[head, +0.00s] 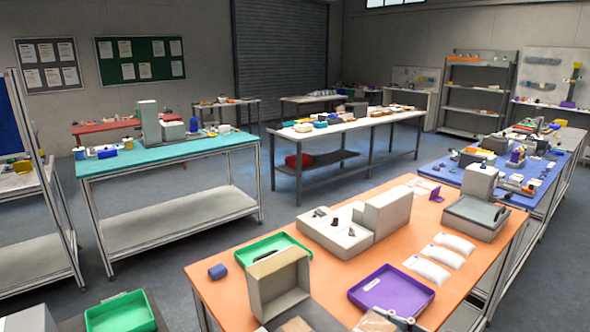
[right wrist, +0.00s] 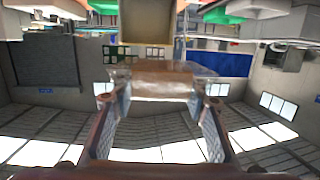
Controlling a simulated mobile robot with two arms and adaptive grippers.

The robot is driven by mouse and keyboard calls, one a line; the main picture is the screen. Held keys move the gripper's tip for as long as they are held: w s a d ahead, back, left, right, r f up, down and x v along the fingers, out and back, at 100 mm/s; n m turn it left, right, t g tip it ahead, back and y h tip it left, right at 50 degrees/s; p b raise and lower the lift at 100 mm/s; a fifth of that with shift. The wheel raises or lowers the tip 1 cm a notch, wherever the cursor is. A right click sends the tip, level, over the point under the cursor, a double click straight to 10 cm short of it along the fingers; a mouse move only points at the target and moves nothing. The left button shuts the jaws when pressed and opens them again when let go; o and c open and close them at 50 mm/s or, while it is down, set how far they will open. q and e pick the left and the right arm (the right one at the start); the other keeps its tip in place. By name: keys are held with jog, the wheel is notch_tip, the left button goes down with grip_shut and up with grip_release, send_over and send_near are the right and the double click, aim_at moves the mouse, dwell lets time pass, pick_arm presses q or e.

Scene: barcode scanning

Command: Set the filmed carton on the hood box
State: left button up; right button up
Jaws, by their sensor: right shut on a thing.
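The filmed carton (right wrist: 155,82), a brownish block under shiny clear film, is between the fingers of my right gripper (right wrist: 158,100) in the right wrist view. The gripper is shut on it and holds it up. In the head view my right gripper (head: 402,322) shows at the bottom edge with the brown carton (head: 375,322) partly cut off. A beige box with an open front (head: 278,285), which looks like the hood box, stands on the orange table to the left of the carton. It also shows in the right wrist view (right wrist: 149,24). My left gripper is not in view.
On the orange table (head: 222,290) are a green tray (head: 268,249), a purple tray (head: 392,291), a pale stepped machine (head: 350,225), white pouches (head: 442,256) and a blue cylinder (head: 217,271). A brown item (head: 296,325) lies at the bottom edge, by the beige box.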

jog(key=s+d+f+n+g+y+b, duration=0.1)
jog(key=s+b, duration=0.1)
jog(key=s, duration=0.3)
jog(key=s+d+f+b, duration=0.1)
jog(key=s+f+b, duration=0.1)
jog(key=s, duration=0.4)
jog(key=shift+d+f+n+g+y, duration=0.15)
jog(key=shift+d+n+g+y, duration=0.25)
jog(key=w+a+r+p, duration=0.1)
jog(key=w, duration=0.3)
jog(key=w+a+r+m+t+h+p, duration=0.1)
jog(key=w+p, duration=0.1)
jog(key=w, duration=0.2)
jog(key=w+r+t+p, duration=0.1)
jog(key=w+r+p, duration=0.1)
jog(key=w, duration=0.1)
jog(key=shift+w+a+r+m+h, duration=0.1)
jog(key=shift+w+a+m+h, duration=0.2)
jog(key=shift+w+a+m, duration=0.1)
jog(key=w+m+t+h+p, duration=0.1)
jog(key=w+p, duration=0.1)
jog(key=w, duration=0.4)
jog(key=shift+w+d+r+h, duration=0.2)
jog(key=shift+d+r+h, duration=0.05)
jog(key=shift+d+h, duration=0.05)
